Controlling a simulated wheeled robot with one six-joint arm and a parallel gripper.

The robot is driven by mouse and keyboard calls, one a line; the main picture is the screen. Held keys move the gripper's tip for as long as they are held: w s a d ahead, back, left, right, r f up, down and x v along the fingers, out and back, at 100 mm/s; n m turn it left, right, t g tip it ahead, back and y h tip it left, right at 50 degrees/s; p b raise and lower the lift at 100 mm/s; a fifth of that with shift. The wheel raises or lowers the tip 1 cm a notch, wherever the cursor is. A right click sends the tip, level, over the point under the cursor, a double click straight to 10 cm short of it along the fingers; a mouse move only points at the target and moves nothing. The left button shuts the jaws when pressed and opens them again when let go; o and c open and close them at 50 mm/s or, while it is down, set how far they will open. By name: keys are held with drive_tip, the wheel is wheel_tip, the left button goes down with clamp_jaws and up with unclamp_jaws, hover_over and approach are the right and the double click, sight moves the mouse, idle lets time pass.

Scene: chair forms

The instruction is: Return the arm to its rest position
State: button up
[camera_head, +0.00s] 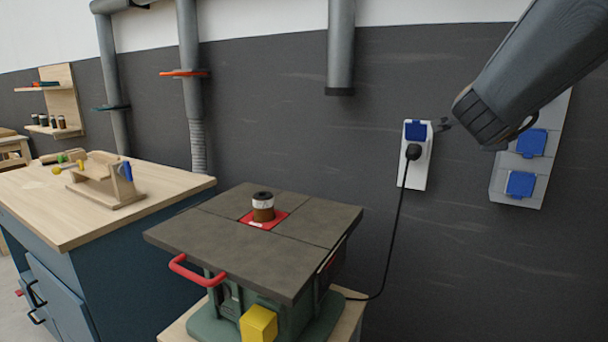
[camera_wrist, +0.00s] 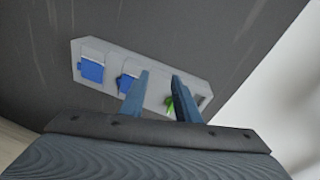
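My arm (camera_head: 535,75) reaches in from the upper right of the head view. In the wrist view the two blue-grey fingers of my gripper (camera_wrist: 160,75) stand apart with a gap between the tips. I see nothing held between them. Behind the fingers is a grey socket panel (camera_wrist: 108,48) with blue covers; a small green part (camera_wrist: 170,105) on it is partly hidden by the right finger.
A black plug (camera_head: 413,151) sits in the white socket box (camera_head: 416,178); its cable runs down to a green machine with a grey table top (camera_head: 190,228). A workbench (camera_head: 35,205) is at left. Pipes (camera_head: 341,50) run down the wall.

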drive_tip(key=s+a+f+n+g+y+p, duration=0.1)
drive_tip(key=s+a+f+n+g+y, duration=0.1)
drive_tip(key=a+f+n+y, duration=0.6)
drive_tip(key=s+a+f+n+g+y+p, duration=0.15)
drive_tip(key=a+f+n, duration=0.45)
drive_tip(key=a+f, duration=0.65)
drive_tip(key=s+a+f+n+g, duration=0.1)
drive_tip(key=s+f+n+g, duration=0.2)
drive_tip(key=s, duration=0.4)
drive_tip(key=s+a+f+n+g+y, duration=0.1)
drive_tip(key=s+a+f+n+g, duration=0.1)
drive_tip(key=s+f, duration=0.3)
drive_tip(key=s+a+f+n+g, duration=0.2)
drive_tip(key=s+f+n+g, duration=0.2)
drive_tip(key=s, duration=0.4)
drive_tip(key=shift+s+n+p, duration=0.3)
drive_tip(key=shift+n+p, duration=0.1)
drive_tip(key=shift+p, duration=0.05)
drive_tip(key=shift+a, duration=0.1)
